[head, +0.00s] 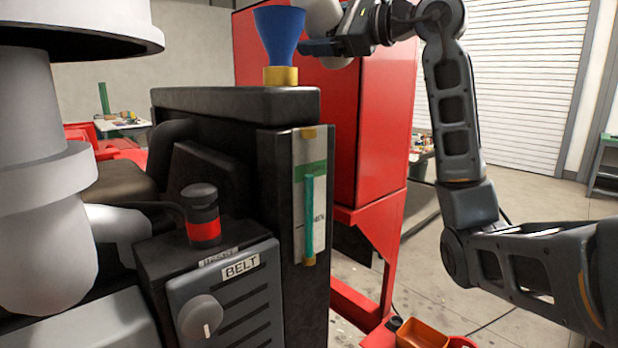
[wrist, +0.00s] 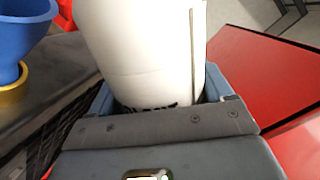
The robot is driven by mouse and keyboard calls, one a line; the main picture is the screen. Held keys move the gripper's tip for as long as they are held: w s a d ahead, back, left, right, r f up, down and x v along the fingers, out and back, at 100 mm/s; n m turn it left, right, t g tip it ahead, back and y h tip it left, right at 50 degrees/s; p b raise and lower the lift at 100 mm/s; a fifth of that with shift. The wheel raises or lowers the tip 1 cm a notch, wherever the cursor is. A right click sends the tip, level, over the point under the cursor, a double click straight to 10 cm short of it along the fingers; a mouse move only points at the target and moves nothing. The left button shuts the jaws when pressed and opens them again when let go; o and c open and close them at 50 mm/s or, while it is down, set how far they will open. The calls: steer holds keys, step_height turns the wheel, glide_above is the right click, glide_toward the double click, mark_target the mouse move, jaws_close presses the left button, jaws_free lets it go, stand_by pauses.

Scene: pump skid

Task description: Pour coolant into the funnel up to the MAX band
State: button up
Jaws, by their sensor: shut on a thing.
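The blue funnel (head: 279,36) stands upright in a brass collar (head: 281,76) on top of the black tank (head: 235,104). It also shows in the wrist view (wrist: 14,40). My gripper (head: 322,46) is shut on a white bottle (wrist: 145,50), just right of the funnel. Part of the bottle (head: 323,16) shows behind the gripper; its mouth is hidden and I see no stream. The sight gauge (head: 311,195) on the tank front has a green band (head: 310,168) near its upper part. The teal column (head: 309,215) tops out around the band's lower edge.
A red cabinet (head: 372,110) stands close behind and right of the tank. A BELT panel (head: 226,290) with a knob and a black-and-red cap (head: 203,215) are in front. An orange bin (head: 421,333) is on the floor. Open floor lies right.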

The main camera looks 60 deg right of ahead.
steer(key=shift+a+f+m, duration=0.4)
steer(key=shift+f+m, duration=0.1)
steer(key=shift+m, duration=0.4)
steer(key=m+p, duration=0.2)
steer(key=shift+d+r+m+p, duration=0.1)
steer(key=shift+r+m+p, duration=0.1)
steer(key=shift+m+p, duration=0.8)
steer(key=shift+m, duration=0.1)
steer(key=shift+d+f+m, duration=0.15)
steer(key=shift+f+m, duration=0.1)
steer(key=shift+m, duration=0.45)
steer(key=shift+a+f+m, duration=0.2)
steer(key=shift+a+m, duration=0.35)
steer(key=shift+m, duration=0.65)
